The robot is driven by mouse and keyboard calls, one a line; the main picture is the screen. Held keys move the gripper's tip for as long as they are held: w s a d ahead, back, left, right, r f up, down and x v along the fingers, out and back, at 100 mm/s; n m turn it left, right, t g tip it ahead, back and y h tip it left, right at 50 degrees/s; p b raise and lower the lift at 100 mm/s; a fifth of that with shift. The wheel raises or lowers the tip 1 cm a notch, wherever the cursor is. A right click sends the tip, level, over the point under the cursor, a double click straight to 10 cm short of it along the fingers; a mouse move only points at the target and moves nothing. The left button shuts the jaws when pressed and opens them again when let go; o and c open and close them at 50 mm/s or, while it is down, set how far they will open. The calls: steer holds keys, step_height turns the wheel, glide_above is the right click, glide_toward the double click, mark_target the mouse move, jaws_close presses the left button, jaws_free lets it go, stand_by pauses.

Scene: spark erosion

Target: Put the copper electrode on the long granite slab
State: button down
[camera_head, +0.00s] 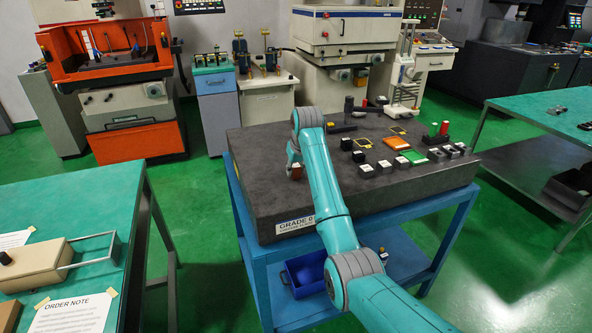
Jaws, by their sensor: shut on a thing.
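The long granite slab (263,190) is a thick dark grey block with a "GRADE 0" label on its front, lying on a blue stand. My gripper (293,164) is over the left part of the slab, largely hidden by my own arm. It is shut on a small brownish piece, which looks like the copper electrode (295,173). The piece is low, close to the slab's top. I cannot tell whether it touches the slab.
Small dark blocks (367,171), an orange plate (395,143) and a red-topped piece (444,128) stand on the slab's right half. The slab's left part looks bare. A green table (85,195) stands at left, another (545,112) at right.

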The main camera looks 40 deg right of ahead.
steer(key=shift+f, duration=0.2)
steer(key=c, duration=0.8)
jaws_free()
steer(key=shift+f, duration=0.1)
steer(key=shift+c, duration=0.2)
steer(key=v, duration=1.2)
steer(key=shift+s, duration=0.1)
